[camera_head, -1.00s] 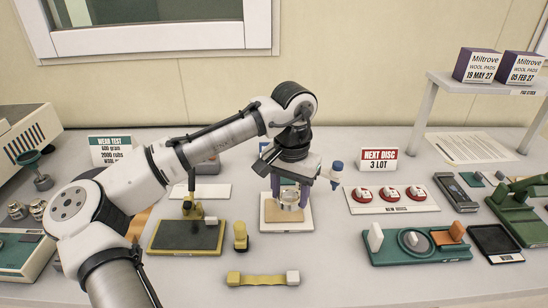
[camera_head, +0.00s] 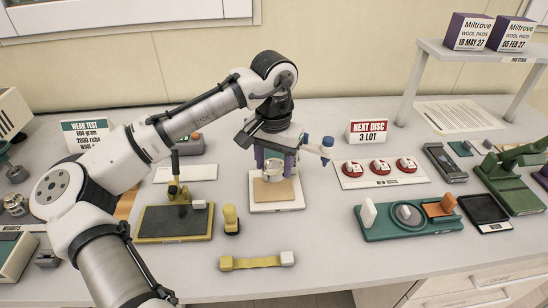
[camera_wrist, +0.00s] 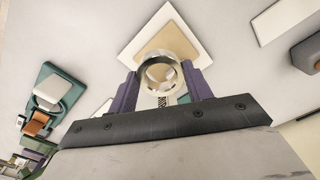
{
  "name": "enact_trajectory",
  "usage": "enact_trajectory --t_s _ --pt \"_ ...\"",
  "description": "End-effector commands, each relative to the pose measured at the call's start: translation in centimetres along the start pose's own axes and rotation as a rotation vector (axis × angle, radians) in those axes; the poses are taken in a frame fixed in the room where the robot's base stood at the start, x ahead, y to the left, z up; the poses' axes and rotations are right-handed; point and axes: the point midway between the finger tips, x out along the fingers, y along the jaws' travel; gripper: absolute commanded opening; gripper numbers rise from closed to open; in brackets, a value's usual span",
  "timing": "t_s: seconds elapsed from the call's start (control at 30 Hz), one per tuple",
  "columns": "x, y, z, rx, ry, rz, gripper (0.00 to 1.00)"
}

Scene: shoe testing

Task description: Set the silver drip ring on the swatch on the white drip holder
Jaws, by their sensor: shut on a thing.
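The silver drip ring (camera_head: 278,170) is held between the purple fingers of my gripper (camera_head: 276,163), which is shut on it. In the wrist view the ring (camera_wrist: 147,73) sits between the fingertips (camera_wrist: 160,78), and I see through its opening. The tan swatch (camera_head: 272,192) lies on the white drip holder (camera_head: 299,204), below and in front of the ring in the head view. In the wrist view the swatch (camera_wrist: 168,40) shows partly behind the ring on the holder (camera_wrist: 152,17). The ring appears clear above the swatch; the exact gap is hard to tell.
A dark pad with a yellow frame (camera_head: 172,222) and a yellow weight (camera_head: 230,219) stand left of the holder. A yellow strap (camera_head: 257,262) lies in front. The red discs' white tray (camera_head: 353,180) and a green fixture (camera_head: 375,232) are to the right.

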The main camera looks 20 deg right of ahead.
Motion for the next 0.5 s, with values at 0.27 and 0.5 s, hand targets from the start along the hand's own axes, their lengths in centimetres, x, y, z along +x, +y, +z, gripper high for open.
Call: enact_trajectory --t_s 0.27,0.5 --pt "3.0 0.0 0.0 0.000 0.000 0.001 0.25" --pt "4.3 0.0 0.0 -0.001 0.000 0.001 0.25"
